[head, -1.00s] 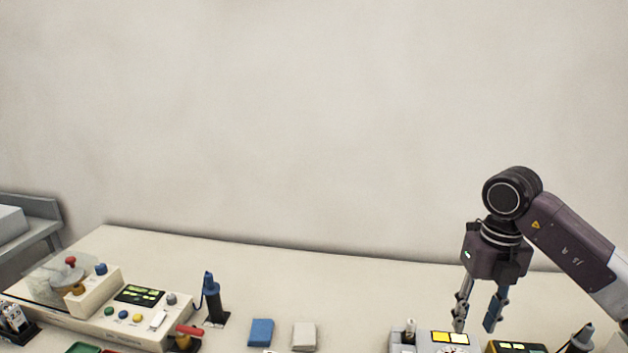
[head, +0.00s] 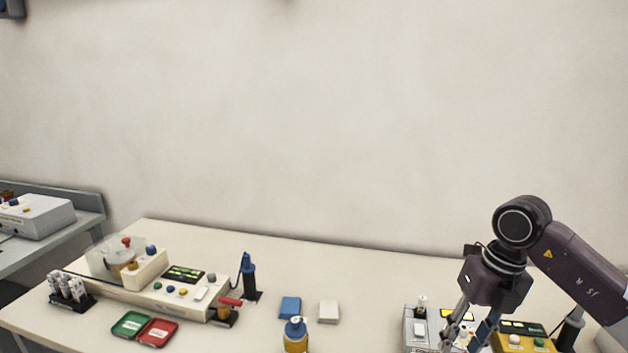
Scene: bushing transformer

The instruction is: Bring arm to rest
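My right gripper (head: 468,330) comes in from the right and points down over the right part of the table. Its two fingers are spread apart, with nothing visible between them. The fingers hang in front of a grey instrument box (head: 417,327) and a yellow instrument box (head: 528,342); I cannot tell whether they touch either one. My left gripper is not in view.
The pale table (head: 370,270) holds a long white console (head: 150,297), a green tray (head: 131,324), a red tray (head: 157,332), a blue block (head: 290,307), a white block (head: 328,311) and a yellow bottle (head: 296,336). The middle back is clear.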

